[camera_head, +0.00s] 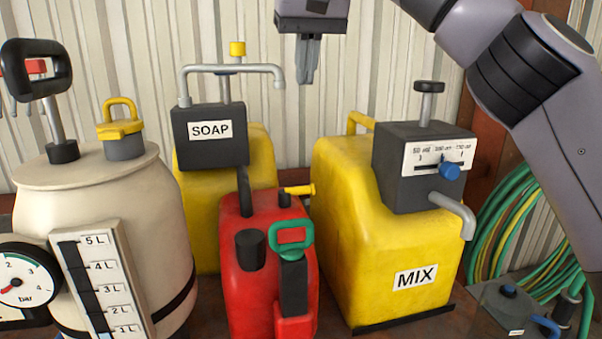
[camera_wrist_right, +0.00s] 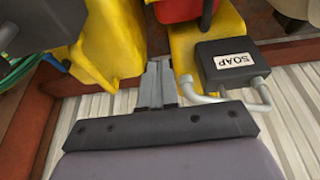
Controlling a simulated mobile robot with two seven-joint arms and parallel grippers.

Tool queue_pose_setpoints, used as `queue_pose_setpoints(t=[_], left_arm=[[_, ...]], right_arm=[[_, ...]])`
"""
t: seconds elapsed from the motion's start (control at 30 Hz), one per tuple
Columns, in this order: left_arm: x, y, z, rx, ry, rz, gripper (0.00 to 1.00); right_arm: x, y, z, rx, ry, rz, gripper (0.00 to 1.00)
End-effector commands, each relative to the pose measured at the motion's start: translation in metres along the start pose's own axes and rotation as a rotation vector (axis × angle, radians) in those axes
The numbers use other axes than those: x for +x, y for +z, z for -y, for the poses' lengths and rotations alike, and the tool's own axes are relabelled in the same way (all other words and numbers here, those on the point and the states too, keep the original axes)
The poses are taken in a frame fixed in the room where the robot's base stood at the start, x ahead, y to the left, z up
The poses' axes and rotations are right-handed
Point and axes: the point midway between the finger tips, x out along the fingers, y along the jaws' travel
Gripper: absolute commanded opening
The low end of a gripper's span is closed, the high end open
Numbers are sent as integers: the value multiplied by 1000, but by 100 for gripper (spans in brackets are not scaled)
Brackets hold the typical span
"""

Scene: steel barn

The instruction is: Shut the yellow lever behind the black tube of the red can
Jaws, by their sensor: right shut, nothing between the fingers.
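The red can (camera_head: 262,265) stands upright at the front middle in the head view. A black upright tube (camera_head: 294,288) with a green handle on top is on its front right. Behind that tube, a small yellow lever (camera_head: 301,190) sticks out to the right at the can's top, by a black fitting. My right gripper (camera_head: 308,65) is shut and empty, high above and behind the can, apart from the lever. In the right wrist view its fingers (camera_wrist_right: 157,84) point towards the cans; part of the red can (camera_wrist_right: 184,9) shows at the top edge. The lever cannot be made out there. My left gripper is not in view.
The yellow SOAP can (camera_head: 195,240) with its grey pipe (camera_head: 232,68) stands behind left. The yellow MIX can (camera_head: 350,230) stands close on the right. A cream sprayer (camera_head: 150,205) is at the left. Green hoses (camera_head: 510,225) hang at the right. The gap between the red and MIX cans is narrow.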

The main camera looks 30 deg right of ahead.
Motion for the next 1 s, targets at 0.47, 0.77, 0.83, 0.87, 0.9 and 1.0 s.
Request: queue_pose_setpoints(t=[0.47, 0.77, 0.83, 0.87, 0.9, 1.0], left_arm=[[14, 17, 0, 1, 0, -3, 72], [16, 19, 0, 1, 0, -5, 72], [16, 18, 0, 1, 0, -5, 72], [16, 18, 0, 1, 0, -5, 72], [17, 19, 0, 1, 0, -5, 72], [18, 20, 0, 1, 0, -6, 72]], right_arm=[[103, 1, 0, 0, 1, 3, 0], [168, 1, -1, 0, 1, 4, 0], [183, 1, 0, 0, 1, 4, 0], [190, 1, 0, 0, 1, 4, 0], [192, 2, 0, -1, 0, 1, 0], [188, 12, 0, -2, -1, -2, 0]])
